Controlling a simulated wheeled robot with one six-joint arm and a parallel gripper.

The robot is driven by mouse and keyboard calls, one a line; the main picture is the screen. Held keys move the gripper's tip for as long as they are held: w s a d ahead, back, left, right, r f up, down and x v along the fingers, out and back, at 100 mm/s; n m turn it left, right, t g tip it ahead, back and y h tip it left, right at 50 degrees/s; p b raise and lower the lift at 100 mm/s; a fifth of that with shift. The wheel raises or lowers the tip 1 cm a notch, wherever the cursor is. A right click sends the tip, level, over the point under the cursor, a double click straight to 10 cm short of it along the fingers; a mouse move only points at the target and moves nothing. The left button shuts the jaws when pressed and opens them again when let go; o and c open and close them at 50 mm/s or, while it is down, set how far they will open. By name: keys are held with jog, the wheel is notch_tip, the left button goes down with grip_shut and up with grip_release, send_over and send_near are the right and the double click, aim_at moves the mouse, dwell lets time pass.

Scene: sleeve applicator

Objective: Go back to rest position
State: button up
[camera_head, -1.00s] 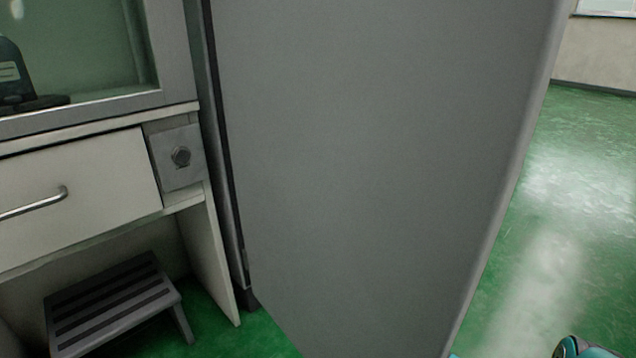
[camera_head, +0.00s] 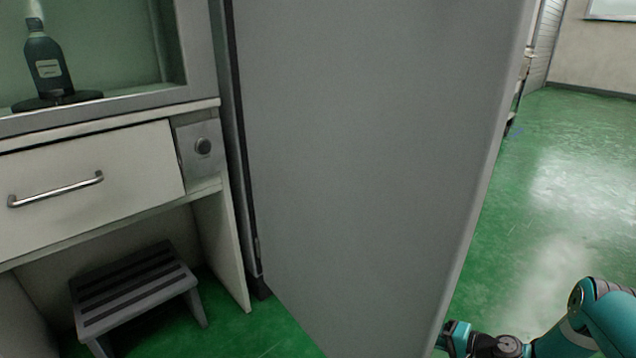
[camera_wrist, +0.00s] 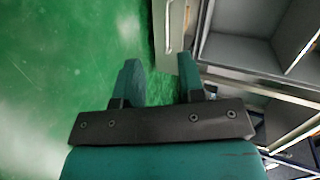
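My gripper (camera_wrist: 160,80) is in the wrist view, with two teal fingers held apart over the green floor. Nothing shows between the fingers. In the head view, part of my teal arm is at the lower right, beside the bottom edge of a large grey door panel (camera_head: 370,150). The fingertips cannot be made out there. In the wrist view, a pale upright edge stands just past the right finger, with a small gap or contact that I cannot judge.
A white cabinet with a drawer (camera_head: 90,185) is at the left. A dark bottle (camera_head: 47,65) stands behind its glass, and a grey step stool (camera_head: 135,290) is below. Open grey compartments (camera_wrist: 240,50) lie right of my gripper. Green floor (camera_head: 560,160) is clear at the right.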

jog(key=w+a+r+n+g+h, duration=0.1)
jog(key=w+r+n+g+h, duration=0.2)
jog(key=r, duration=0.9)
jog(key=s+a+r+n+g+h, duration=0.2)
jog(key=s+r+n, duration=0.15)
jog(key=r, duration=1.05)
jog(key=s+r+g+h+p, duration=0.1)
jog(key=s+r+h, duration=0.2)
jog(key=s+r, duration=0.55)
jog(key=s+r+h, duration=0.2)
jog(key=s+r, duration=0.4)
jog(key=s, duration=0.5)
jog(key=s+a+r+n+g+y+p, duration=0.1)
jog(key=s+a+r+n+y+p, duration=0.1)
jog(key=s+a+r+n+p, duration=0.35)
jog(key=s+a+r+n+g+y+p, duration=0.25)
jog(key=s+a+r, duration=0.45)
jog(key=r, duration=0.4)
notch_tip(320, 180, up, 36)
jog(key=w+p, duration=0.2)
jog(key=p, duration=3.4)
jog(key=shift+a+m+t+h+p, duration=0.25)
jog(key=shift+m+t+h+p, duration=0.05)
jog(key=shift+m+t+h, duration=0.05)
